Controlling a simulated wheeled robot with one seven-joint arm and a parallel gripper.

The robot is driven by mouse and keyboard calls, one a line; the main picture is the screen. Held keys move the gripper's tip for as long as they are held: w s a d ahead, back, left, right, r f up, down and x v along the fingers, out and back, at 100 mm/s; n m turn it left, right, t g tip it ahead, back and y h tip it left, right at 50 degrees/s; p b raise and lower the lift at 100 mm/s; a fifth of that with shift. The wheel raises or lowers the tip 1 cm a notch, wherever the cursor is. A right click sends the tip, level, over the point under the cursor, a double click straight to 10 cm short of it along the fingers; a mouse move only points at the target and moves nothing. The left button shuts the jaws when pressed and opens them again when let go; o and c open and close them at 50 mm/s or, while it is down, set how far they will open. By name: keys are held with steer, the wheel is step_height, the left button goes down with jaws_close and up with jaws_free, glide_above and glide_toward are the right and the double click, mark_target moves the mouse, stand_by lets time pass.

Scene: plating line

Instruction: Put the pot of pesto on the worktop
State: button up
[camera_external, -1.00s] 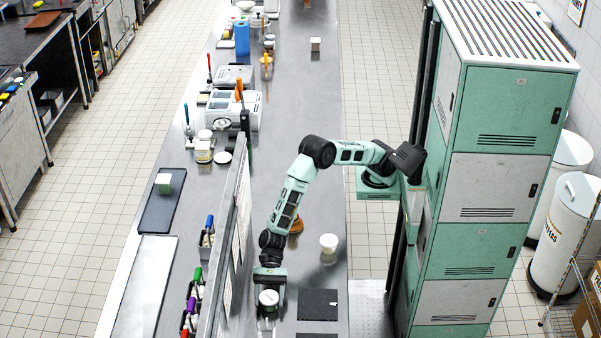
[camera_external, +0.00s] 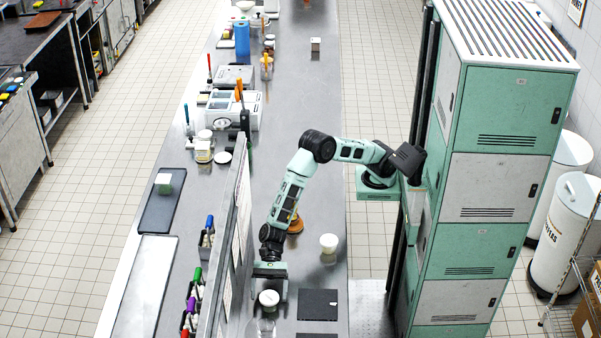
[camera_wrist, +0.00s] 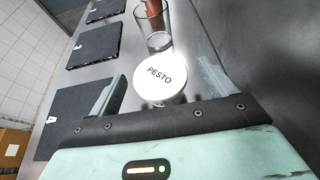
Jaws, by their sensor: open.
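The pot of pesto (camera_wrist: 160,78) has a round white lid marked PESTO and stands upright on the bare steel worktop (camera_wrist: 238,35). In the external view the pot (camera_external: 268,298) is at the near end of the counter, beside the upright divider. My gripper (camera_external: 270,286) is open just behind it. In the wrist view my gripper's fingers (camera_wrist: 162,76) lie on either side of the pot, with gaps showing between them and the lid. The pot's lower part is mostly hidden under its lid.
A clear glass (camera_wrist: 152,28) stands just beyond the pot, with something red in or behind it. Dark mats (camera_external: 318,304) lie to the right. Another white tub (camera_external: 328,242) stands farther back. The tall divider (camera_external: 238,245) is close on the left.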

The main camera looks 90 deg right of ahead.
steer(key=b+v, duration=0.1)
steer(key=v, duration=0.9)
steer(key=s+d+r+n+g+h+p, duration=0.1)
steer(key=s+d+r+n+g+h, duration=0.15)
steer(key=s+d+n, duration=0.45)
steer(key=s+d+r+n+g+h, duration=0.1)
steer(key=s+d+n+h, duration=0.2)
steer(key=s+d+n, duration=0.4)
steer(key=s+d+n+t+h, duration=0.1)
steer(key=s+d+n+h, duration=0.1)
steer(key=d, duration=0.4)
steer(key=s+d+n+t+h+p, duration=0.1)
steer(key=s+d+n+h, duration=0.2)
steer(key=d+n, duration=0.2)
steer(key=s+d+f+n+t+h, duration=0.1)
steer(key=s+d+n+h, duration=0.1)
steer(key=d, duration=0.5)
steer(key=s+n, duration=0.1)
steer(key=n, duration=0.1)
steer(key=shift+s+n+p, duration=0.3)
steer(key=shift+d+t, duration=0.15)
steer(key=shift+t, duration=0.1)
